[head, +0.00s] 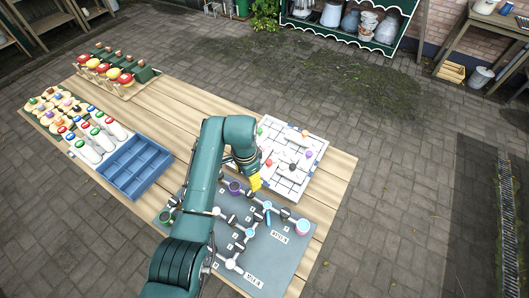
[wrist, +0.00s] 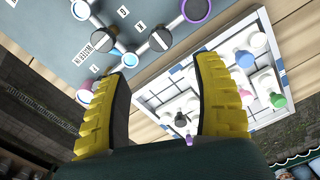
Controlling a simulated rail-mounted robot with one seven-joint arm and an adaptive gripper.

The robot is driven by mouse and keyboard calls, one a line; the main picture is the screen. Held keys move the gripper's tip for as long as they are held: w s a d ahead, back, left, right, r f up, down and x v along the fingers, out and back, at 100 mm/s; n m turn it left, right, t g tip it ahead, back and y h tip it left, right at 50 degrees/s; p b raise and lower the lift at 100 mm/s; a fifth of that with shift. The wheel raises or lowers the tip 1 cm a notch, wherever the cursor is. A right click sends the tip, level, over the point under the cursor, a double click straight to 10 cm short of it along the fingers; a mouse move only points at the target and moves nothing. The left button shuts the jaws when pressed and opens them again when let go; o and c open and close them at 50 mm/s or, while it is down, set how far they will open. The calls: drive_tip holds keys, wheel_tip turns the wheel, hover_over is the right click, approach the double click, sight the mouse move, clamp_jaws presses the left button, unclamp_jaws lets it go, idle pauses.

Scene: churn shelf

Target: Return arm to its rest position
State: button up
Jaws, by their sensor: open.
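My arm (head: 201,180) is teal and reaches up from the front of the wooden table, bending down at its elbow. My gripper (head: 253,184) has yellow fingers and is over the table, near the border between the grey board and the white gridded tray. In the wrist view my gripper (wrist: 160,105) shows its two ridged yellow fingers wide apart. Nothing is between them, and the tray shows beyond the gap. I cannot tell its exact height above the table.
The grey board (head: 270,262) carries joined white nodes and cups. The white gridded tray (head: 307,157) holds several small coloured-ended pieces. A blue compartment tray (head: 134,167), bottle-like pieces (head: 95,141) and a rack of red and yellow pieces (head: 118,79) stand left. Open paving lies right.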

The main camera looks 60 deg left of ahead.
drive_tip(key=w+d+r+m+t+y, duration=0.1)
drive_tip(key=w+d+r+m+t, duration=0.15)
drive_tip(key=w+d, duration=0.75)
drive_tip(key=w+d+r+m+t, duration=0.1)
drive_tip(key=w+d+r+m, duration=0.15)
drive_tip(key=w+d, duration=0.65)
drive_tip(key=w+d+r+m+t, duration=0.1)
drive_tip(key=w+d+r+t, duration=0.15)
drive_tip(key=d+r, duration=0.45)
drive_tip(key=w+d+r+m+t, duration=0.15)
drive_tip(key=d+r+t, duration=0.3)
drive_tip(key=d, duration=0.55)
drive_tip(key=s+d+r+t, duration=0.1)
drive_tip(key=d+r+t, duration=0.15)
drive_tip(key=r, duration=0.35)
drive_tip(key=s+d+r+t, duration=0.1)
drive_tip(key=d+r, duration=0.3)
drive_tip(key=r, duration=0.2)
drive_tip(key=s+d+r+n+t+h, duration=0.1)
drive_tip(key=s+r+n+t, duration=0.1)
drive_tip(key=s+r+t, duration=0.5)
drive_tip(key=s+d+r+n+t, duration=0.1)
drive_tip(key=s+r+n, duration=0.25)
drive_tip(key=r, duration=0.75)
wheel_tip(320, 180, up, 16)
drive_tip(key=p, duration=1.6)
wheel_tip(320, 180, down, 38)
drive_tip(key=b, duration=3.8)
drive_tip(key=shift+s+f, duration=0.2)
drive_tip(key=shift+f, duration=0.05)
